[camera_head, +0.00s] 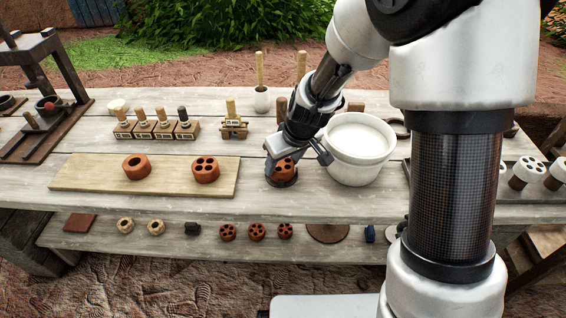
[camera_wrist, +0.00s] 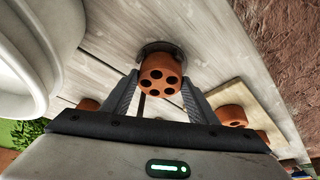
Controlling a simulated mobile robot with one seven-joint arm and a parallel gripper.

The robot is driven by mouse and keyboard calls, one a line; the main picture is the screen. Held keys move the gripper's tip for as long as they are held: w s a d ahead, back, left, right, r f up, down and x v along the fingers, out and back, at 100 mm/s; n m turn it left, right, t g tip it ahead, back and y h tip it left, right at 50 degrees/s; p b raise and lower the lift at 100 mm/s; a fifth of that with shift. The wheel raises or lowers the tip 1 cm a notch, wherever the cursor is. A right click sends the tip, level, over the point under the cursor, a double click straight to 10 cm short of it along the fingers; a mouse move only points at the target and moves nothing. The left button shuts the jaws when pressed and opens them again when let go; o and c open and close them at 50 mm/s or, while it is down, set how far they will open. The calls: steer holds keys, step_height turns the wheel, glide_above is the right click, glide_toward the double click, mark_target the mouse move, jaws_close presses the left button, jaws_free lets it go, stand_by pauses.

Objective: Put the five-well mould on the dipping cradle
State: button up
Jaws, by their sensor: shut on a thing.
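The five-well mould is a terracotta cylinder with several round holes in its top; in the wrist view the mould (camera_wrist: 162,74) sits between my fingers. My gripper (camera_head: 290,155) is shut on it, fingers on its two sides (camera_wrist: 160,95). The dipping cradle seems to be the dark round piece (camera_head: 284,183) on the bench just left of the white pot. It shows directly beneath the mould, also in the wrist view (camera_wrist: 158,47). The mould looks upright over it; whether they touch I cannot tell. My gripper partly hides the mould (camera_head: 282,169) in the head view.
A white pot (camera_head: 361,148) of pale liquid stands close right of my gripper. A pale board (camera_head: 90,174) at left bears two terracotta moulds (camera_head: 136,167) (camera_head: 206,169). Wooden-handled stamps (camera_head: 142,127) stand behind it. A lower shelf (camera_head: 100,240) holds small pieces. Bench between board and cradle is clear.

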steer(key=shift+f, duration=0.15)
steer(key=o, duration=1.2)
